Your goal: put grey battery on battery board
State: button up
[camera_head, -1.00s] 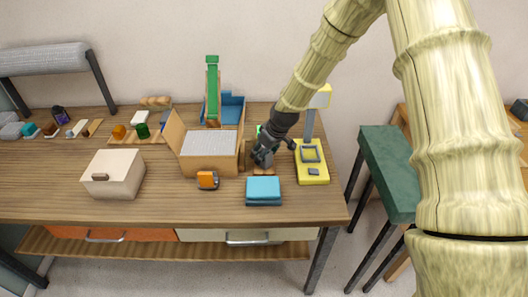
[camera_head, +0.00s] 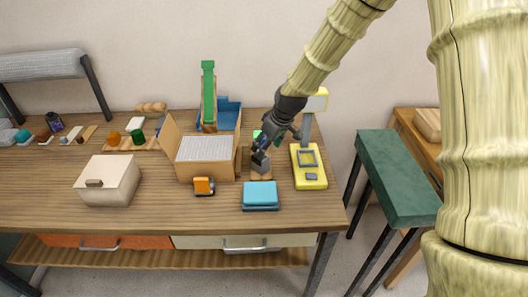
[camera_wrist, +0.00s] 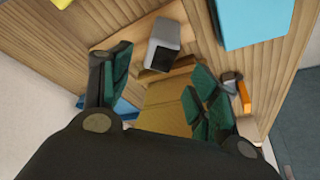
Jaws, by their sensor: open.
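A grey block (camera_head: 259,162), which looks like the grey battery, stands on a small light wooden board (camera_head: 263,175) between the open cardboard box and the yellow device. In the wrist view the grey block (camera_wrist: 165,45) has a dark end face and sits on a tan board (camera_wrist: 125,36). I cannot tell for sure that this is the battery board. My gripper (camera_head: 274,143) is just above and behind the block. In the wrist view my gripper (camera_wrist: 162,68) has its green-padded fingers spread apart, with nothing held; the block is beyond the fingertips.
A cardboard box (camera_head: 207,168) is close on the left, a yellow device (camera_head: 309,170) close on the right. A blue box (camera_head: 260,194) and an orange item (camera_head: 204,186) lie in front. A board with orange and green cylinders (camera_head: 138,137) is farther left.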

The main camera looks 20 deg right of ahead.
jog(key=shift+b+v, duration=0.4)
jog(key=shift+v, duration=1.8)
